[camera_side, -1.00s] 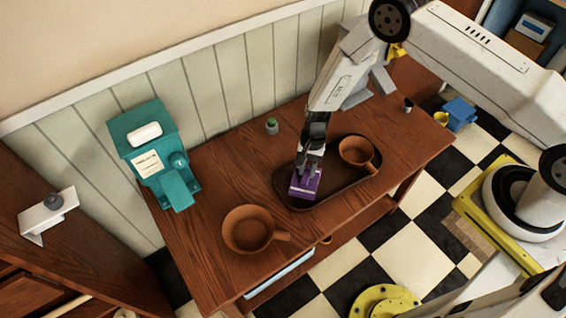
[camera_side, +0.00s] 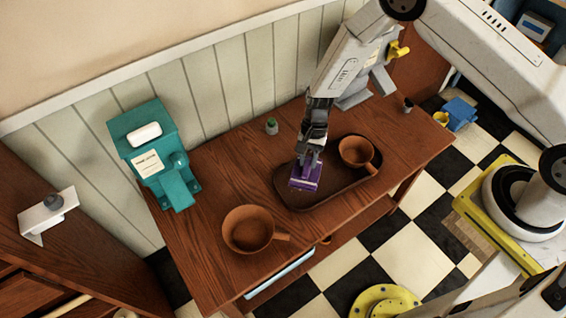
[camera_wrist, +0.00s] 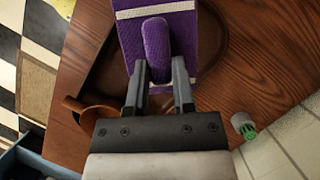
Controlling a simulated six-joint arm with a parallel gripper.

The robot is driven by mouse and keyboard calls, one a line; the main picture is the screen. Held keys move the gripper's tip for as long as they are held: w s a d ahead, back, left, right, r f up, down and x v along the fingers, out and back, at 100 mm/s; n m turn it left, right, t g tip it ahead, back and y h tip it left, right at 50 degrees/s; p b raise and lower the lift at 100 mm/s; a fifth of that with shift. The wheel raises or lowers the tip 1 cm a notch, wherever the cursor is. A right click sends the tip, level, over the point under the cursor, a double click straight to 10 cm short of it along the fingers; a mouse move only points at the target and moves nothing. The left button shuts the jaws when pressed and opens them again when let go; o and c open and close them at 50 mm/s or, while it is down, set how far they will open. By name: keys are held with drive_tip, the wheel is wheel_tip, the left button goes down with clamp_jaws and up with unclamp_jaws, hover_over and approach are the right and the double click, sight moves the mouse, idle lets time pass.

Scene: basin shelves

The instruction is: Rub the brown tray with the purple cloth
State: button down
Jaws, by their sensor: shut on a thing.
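The purple cloth (camera_side: 304,179) is a block-like pad with a pale stripe and a raised grip. My gripper (camera_side: 310,151) is shut on that grip, seen close in the wrist view (camera_wrist: 159,80). The brown tray (camera_side: 297,205) is a dark oval on the wooden table. The cloth is over the tray's left part; whether it touches the tray surface I cannot tell. In the wrist view the tray (camera_wrist: 110,65) shows partly behind the cloth.
A larger brown pan (camera_side: 248,230) stands on the table left of the tray. A teal dispenser (camera_side: 160,155) stands at the table's left end. A small green-topped item (camera_side: 271,126) is behind the tray. The table (camera_side: 215,180) is bare between dispenser and tray.

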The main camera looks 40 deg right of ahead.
drive_tip(key=shift+f, duration=0.15)
drive_tip(key=shift+w+a+f, duration=0.1)
drive_tip(key=shift+w+f, duration=0.1)
drive_tip(key=shift+f, duration=0.75)
drive_tip(key=shift+w+a+f, duration=0.1)
drive_tip(key=shift+w+f, duration=0.15)
drive_tip(key=shift+f, duration=0.75)
drive_tip(key=shift+w+f, duration=0.2)
drive_tip(key=shift+f, duration=0.75)
drive_tip(key=shift+f, duration=1)
drive_tip(key=shift+d, duration=0.1)
drive_tip(key=shift+s+d, duration=0.15)
drive_tip(key=shift+d, duration=1.55)
drive_tip(key=shift+f, duration=0.2)
drive_tip(key=shift+a, duration=0.1)
drive_tip(key=shift+a, duration=1.8)
